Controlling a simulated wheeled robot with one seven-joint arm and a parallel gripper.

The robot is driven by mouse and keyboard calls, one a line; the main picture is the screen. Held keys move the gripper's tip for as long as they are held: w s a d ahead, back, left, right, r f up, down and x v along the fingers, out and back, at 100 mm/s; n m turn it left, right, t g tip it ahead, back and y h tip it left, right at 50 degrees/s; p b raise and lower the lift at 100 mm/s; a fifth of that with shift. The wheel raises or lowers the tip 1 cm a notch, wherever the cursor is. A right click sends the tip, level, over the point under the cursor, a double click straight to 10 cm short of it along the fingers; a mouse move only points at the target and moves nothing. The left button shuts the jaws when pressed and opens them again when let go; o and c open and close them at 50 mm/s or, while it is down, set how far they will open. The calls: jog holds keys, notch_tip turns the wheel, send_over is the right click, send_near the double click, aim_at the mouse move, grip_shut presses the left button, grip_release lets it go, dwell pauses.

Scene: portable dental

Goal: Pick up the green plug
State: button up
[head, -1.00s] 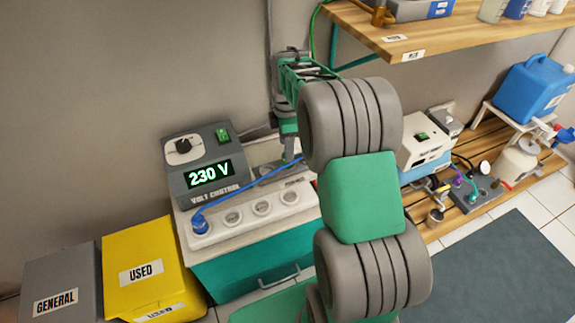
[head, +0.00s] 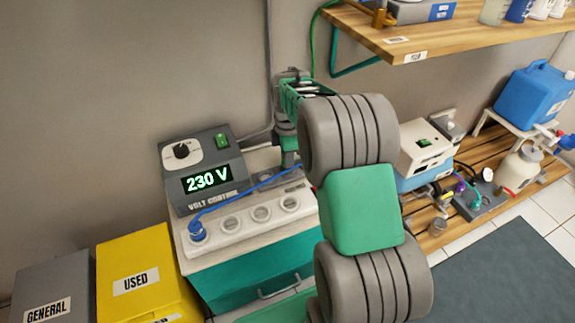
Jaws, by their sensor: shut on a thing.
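My gripper (head: 289,161) is at the back of the white counter unit, just right of the voltage control box, pointing down. My own arm covers part of it. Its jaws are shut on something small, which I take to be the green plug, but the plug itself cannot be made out. A green cable (head: 315,45) hangs from the upper shelf and runs down behind my wrist. The white socket strip (head: 215,241) lies in front of the gripper. A blue plug (head: 197,231) stands in its leftmost socket, and the other visible sockets look empty.
The voltage control box (head: 203,178) reads 230 V. A blue cable (head: 245,190) crosses above the strip towards the gripper. Yellow (head: 135,280) and grey (head: 45,292) bins stand at left. The wooden shelf (head: 430,40) overhangs at right, above equipment on a slatted bench.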

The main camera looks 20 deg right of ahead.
grip_shut()
jog(key=shift+r, duration=0.1)
jog(key=shift+r, duration=0.3)
notch_tip(320, 180, up, 3)
jog(key=shift+f+p, duration=0.15)
jog(key=shift+p, duration=0.65)
jog(key=s+a+r+p, duration=0.1)
jog(key=s+r+p, duration=0.1)
jog(key=s+r, duration=0.2)
jog(key=s+a+r+p, duration=0.1)
jog(key=s+r+p, duration=0.2)
jog(key=s, duration=0.6)
notch_tip(320, 180, up, 2)
jog(key=shift+s+a+r, duration=0.25)
jog(key=shift+s, duration=0.15)
